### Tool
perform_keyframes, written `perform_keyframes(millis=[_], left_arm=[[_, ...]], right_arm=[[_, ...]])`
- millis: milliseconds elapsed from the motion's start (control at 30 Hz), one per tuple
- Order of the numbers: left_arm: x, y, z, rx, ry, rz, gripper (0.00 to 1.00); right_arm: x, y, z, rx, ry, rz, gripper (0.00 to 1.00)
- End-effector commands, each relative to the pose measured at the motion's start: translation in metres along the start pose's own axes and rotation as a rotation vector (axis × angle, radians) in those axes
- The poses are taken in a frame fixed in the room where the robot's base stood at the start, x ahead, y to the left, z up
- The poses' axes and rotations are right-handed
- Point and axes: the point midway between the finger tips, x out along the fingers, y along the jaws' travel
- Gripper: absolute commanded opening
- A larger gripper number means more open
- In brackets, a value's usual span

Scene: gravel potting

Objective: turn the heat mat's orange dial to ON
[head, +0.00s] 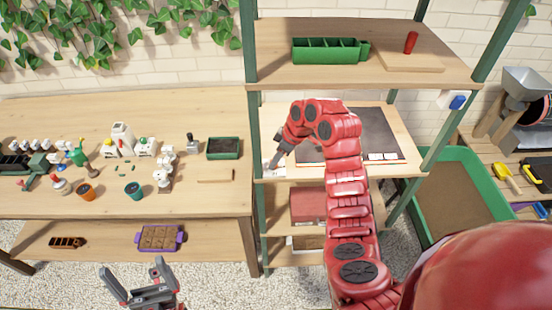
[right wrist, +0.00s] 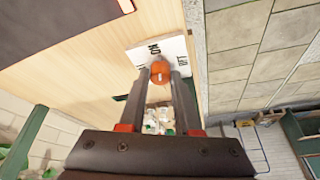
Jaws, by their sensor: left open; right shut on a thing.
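The orange dial (right wrist: 160,72) sits between the fingertips of my right gripper (right wrist: 161,76) in the right wrist view, and the gripper is shut on it. The dial is in front of a white label plate (right wrist: 177,48) with black lettering; ON is readable just above the dial. Which way the dial points cannot be told. In the head view my right gripper (head: 277,161) reaches down to the left front of the shelf with the dark heat mat (head: 382,146); the dial is hidden there. My left gripper (head: 136,271) is open and empty, low in front of the workbench.
The shelf unit has a green tray (head: 325,50) and a red object (head: 411,42) on its top board (head: 270,62). The workbench (head: 60,113) at left holds pots, bottles and a dark tray (head: 223,148). A green-rimmed bin (head: 487,172) stands at right.

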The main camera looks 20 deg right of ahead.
Motion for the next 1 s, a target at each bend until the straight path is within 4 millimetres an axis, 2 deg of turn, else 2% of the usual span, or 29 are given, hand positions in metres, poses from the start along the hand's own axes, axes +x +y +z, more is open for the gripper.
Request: perform_keyframes(millis=[33,67,100,467,633,800,1000], left_arm=[[0.0,0.0,0.0,0.0,0.0,0.0,1.0],[0.0,0.0,0.0,0.0,0.0,0.0,1.0],[0.0,0.0,0.0,0.0,0.0,0.0,1.0],[0.001,0.0,0.0,0.0,0.0,0.0,1.0],[0.005,0.0,-0.001,0.0,0.0,0.0,1.0],[0.005,0.0,-0.001,0.0,0.0,0.0,1.0],[0.003,0.0,-0.001,0.0,0.0,0.0,1.0]], right_arm=[[0.002,-0.001,0.002,0.002,-0.004,-0.004,0.0],[0.002,-0.001,0.002,0.002,-0.004,-0.004,0.37],[0.001,-0.001,0.002,0.002,-0.004,-0.004,0.44],[-0.001,0.0,0.001,0.001,-0.002,-0.001,0.44],[-0.013,0.0,0.001,0.002,-0.005,-0.001,0.44],[-0.028,0.005,0.046,0.008,-0.007,0.001,0.44],[-0.045,0.007,0.086,0.005,-0.006,0.0,0.44]])
